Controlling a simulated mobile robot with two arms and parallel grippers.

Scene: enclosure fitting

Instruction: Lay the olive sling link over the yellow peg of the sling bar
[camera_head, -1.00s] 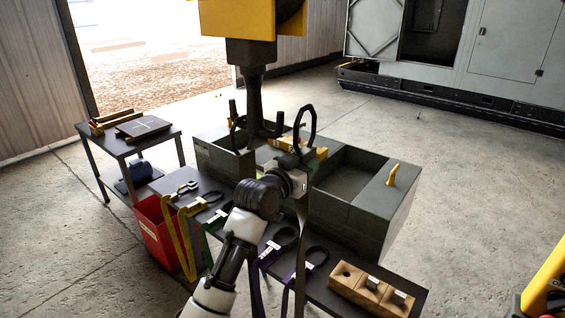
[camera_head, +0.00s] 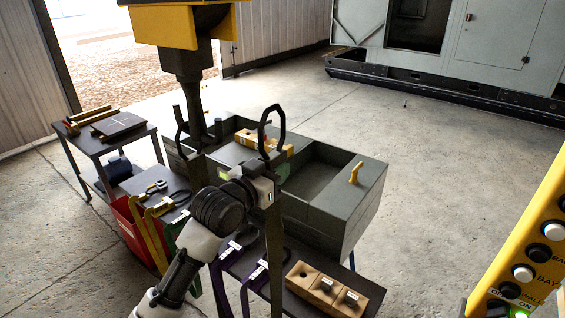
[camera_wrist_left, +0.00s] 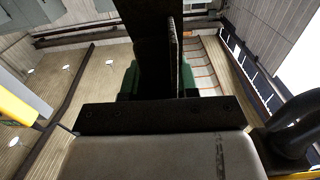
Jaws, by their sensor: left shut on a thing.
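My left gripper (camera_head: 264,180) is shut on a dark sling with an upright, dark oval link (camera_head: 272,128) at its top. I take this to be the olive sling link. Its strap (camera_head: 275,245) hangs down below the gripper. In the left wrist view the dark strap (camera_wrist_left: 150,35) stands between the fingers. A dark hanger (camera_head: 190,95) with upturned prongs hangs from the yellow hoist (camera_head: 180,25), left of the link and apart from it; it may be the sling bar. Another dark link hangs at its left prong. I cannot make out a yellow peg on it. My right gripper is not in view.
A grey open enclosure (camera_head: 335,205) stands behind my gripper, with a yellow peg (camera_head: 355,173) on its right side. The bench front holds purple-strapped slings and a wooden block (camera_head: 330,292). A red bin (camera_head: 128,222) stands left. A yellow button panel (camera_head: 530,250) is at right.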

